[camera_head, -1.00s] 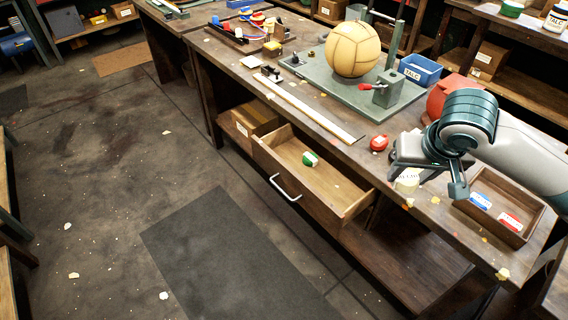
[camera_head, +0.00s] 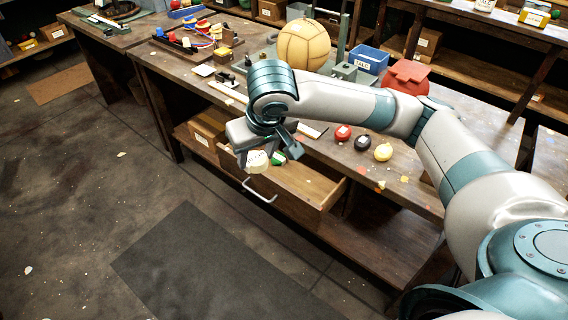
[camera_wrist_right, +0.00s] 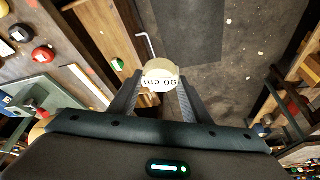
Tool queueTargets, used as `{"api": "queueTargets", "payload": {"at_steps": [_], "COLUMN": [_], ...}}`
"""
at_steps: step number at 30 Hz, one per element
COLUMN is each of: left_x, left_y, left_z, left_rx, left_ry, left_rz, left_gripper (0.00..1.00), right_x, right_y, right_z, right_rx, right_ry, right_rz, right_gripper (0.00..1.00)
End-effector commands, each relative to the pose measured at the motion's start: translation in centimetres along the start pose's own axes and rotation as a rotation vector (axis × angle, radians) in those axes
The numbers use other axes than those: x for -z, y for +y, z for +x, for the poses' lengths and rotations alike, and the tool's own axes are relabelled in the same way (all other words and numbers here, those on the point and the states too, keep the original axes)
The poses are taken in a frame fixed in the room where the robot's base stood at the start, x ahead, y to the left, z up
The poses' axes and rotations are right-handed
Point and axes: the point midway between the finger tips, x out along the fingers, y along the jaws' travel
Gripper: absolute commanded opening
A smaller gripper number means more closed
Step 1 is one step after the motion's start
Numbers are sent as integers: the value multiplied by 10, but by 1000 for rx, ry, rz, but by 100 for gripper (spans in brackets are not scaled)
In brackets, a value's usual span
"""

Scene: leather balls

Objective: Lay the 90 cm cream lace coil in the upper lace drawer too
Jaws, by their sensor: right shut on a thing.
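The cream lace coil (camera_head: 257,161), with "90 cm" on its label, is held between the fingers of my right gripper (camera_wrist_right: 160,82); the label shows upside down in the right wrist view (camera_wrist_right: 161,76). In the head view my right gripper (camera_head: 264,150) is over the open drawer (camera_head: 315,185), towards its left end. A green coil (camera_head: 278,158) lies in the drawer, just right of the cream coil, and shows in the wrist view (camera_wrist_right: 117,64). The gripper hides part of the drawer. My left gripper is not in view.
The drawer's pull handle (camera_head: 259,190) juts out over the floor. On the bench stand a red coil (camera_head: 343,132), a black one (camera_head: 362,142) and a yellow one (camera_head: 383,152). A leather ball (camera_head: 303,46) sits behind my arm. The drawer's right part is clear.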

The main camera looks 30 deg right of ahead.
Motion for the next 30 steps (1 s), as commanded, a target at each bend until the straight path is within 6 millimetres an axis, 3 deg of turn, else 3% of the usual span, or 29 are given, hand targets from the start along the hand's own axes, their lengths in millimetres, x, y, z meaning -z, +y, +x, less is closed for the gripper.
{"api": "queueTargets", "payload": {"at_steps": [10, 14, 20, 24, 30], "left_x": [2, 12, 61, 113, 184], "left_y": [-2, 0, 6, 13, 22], "left_z": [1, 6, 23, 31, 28], "left_rx": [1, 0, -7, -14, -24], "left_ry": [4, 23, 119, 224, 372], "left_rz": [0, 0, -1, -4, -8], "left_gripper": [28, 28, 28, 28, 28], "right_x": [0, 5, 28, 45, 54], "right_y": [1, 6, 37, 77, 140], "right_z": [1, 11, 52, 94, 149], "right_rx": [-1, -15, -81, -161, -287], "right_ry": [0, 2, 13, 18, 11], "right_rz": [4, 44, 233, 442, 735], "right_gripper": [21, 21, 21, 21, 21]}}
